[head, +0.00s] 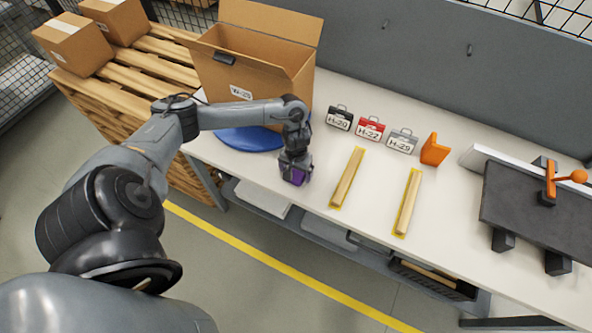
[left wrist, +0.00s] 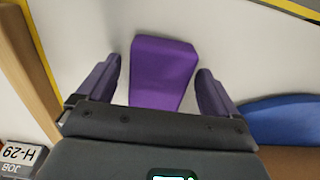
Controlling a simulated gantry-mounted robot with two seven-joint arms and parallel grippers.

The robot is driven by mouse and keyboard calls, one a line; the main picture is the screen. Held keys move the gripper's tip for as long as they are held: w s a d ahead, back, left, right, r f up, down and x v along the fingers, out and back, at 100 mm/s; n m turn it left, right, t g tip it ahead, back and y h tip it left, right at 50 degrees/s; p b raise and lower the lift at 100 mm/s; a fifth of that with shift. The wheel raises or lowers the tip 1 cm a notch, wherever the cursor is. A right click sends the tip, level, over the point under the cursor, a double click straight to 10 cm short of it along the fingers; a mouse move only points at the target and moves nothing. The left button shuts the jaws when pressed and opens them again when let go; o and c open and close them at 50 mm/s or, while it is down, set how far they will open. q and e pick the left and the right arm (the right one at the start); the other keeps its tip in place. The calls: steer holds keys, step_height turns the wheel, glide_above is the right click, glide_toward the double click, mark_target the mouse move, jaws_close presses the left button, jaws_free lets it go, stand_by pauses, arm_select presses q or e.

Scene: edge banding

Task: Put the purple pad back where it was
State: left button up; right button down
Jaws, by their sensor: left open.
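The purple pad (left wrist: 163,72) lies on the white tabletop in the left wrist view, between the two fingers of my left gripper (left wrist: 158,68). The fingers are open, with a gap on both sides of the pad. In the head view my left gripper (head: 295,178) points down at the table's front edge, left of the wooden strips. Purple shows at its tip there, but I cannot tell pad from fingers. My right gripper is not in view.
A cardboard box (head: 249,93) stands on a blue disc (head: 245,140) behind the gripper. Two wooden strips (head: 347,178) (head: 408,203) lie to the right. Behind them are job cases, including H-29 (head: 402,141), and an orange block (head: 435,149). A dark machine (head: 535,205) stands far right.

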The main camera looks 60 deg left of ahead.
mark_target(296, 172)
arm_select(q)
steer(key=shift+r, duration=0.1)
steer(key=shift+r, duration=0.3)
step_height(296, 172, up, 11)
steer(key=p, duration=0.4)
steer(key=w+d+f+m+t+h, duration=0.1)
steer(key=d+m+t+h, duration=0.3)
steer(key=d, duration=1)
steer(key=w+d+f+m+t+y, duration=0.15)
steer(key=d+m, duration=0.35)
steer(key=d, duration=1)
steer(key=s+a+r+g+y, duration=0.1)
steer(key=s+a+r, duration=0.1)
steer(key=s, duration=0.5)
steer(key=s+a+r+g+y, duration=0.1)
steer(key=s+a+r, duration=0.1)
steer(key=s, duration=0.5)
steer(key=shift+a+r, duration=0.4)
steer(key=shift+w+r+p, duration=0.1)
steer(key=shift+p, duration=0.2)
